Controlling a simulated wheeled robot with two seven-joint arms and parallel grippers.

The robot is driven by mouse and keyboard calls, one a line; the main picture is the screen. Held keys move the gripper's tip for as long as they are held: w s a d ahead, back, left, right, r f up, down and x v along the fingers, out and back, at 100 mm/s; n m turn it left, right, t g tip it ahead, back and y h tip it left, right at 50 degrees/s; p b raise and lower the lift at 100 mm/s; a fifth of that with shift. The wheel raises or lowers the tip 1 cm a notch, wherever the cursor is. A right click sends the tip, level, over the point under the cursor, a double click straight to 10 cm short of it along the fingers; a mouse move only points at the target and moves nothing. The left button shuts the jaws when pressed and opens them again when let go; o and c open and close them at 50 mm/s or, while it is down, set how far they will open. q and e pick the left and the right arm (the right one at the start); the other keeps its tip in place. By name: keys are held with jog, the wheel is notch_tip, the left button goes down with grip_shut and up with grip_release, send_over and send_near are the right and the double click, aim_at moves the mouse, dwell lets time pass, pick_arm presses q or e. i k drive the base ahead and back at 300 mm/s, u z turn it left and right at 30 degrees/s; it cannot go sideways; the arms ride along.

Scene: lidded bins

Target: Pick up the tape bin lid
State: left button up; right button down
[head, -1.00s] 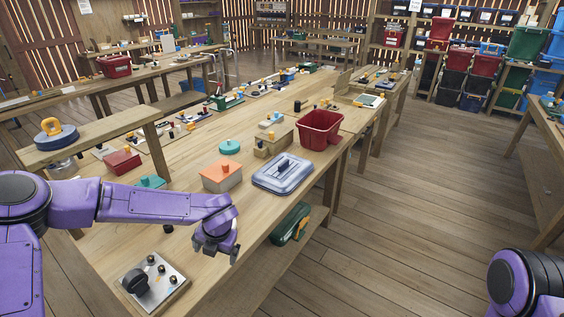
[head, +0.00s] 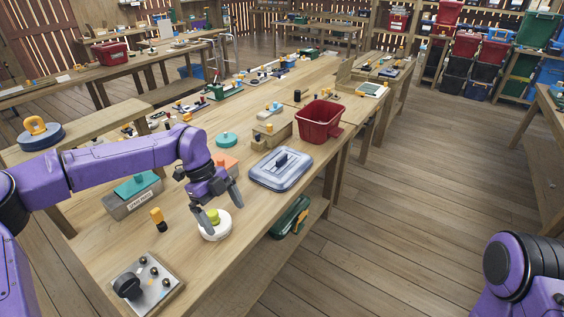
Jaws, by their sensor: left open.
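My left gripper (head: 221,209) is open above the front part of the near workbench, with its fingers pointing down. Just below it, between and slightly under the fingertips, a round white lid-like piece (head: 215,231) with a yellow-green knob (head: 213,216) lies on the bench; whether a fingertip touches it I cannot tell. A blue-grey rectangular lid (head: 281,168) with a dark handle lies flat to the right of the gripper. Which of these is the tape bin lid I cannot read from any label. My right gripper is out of view.
A grey labelled box (head: 133,201) with a teal lid stands left of the gripper. An orange-topped box (head: 228,161) is partly hidden behind my wrist. A red open bin (head: 319,121) stands at the right edge. A knobbed panel (head: 147,286) lies in front.

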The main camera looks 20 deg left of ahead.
aim_at(281, 169)
jog(key=u, duration=0.05)
jog(key=i, duration=1.8)
jog(key=z, duration=0.05)
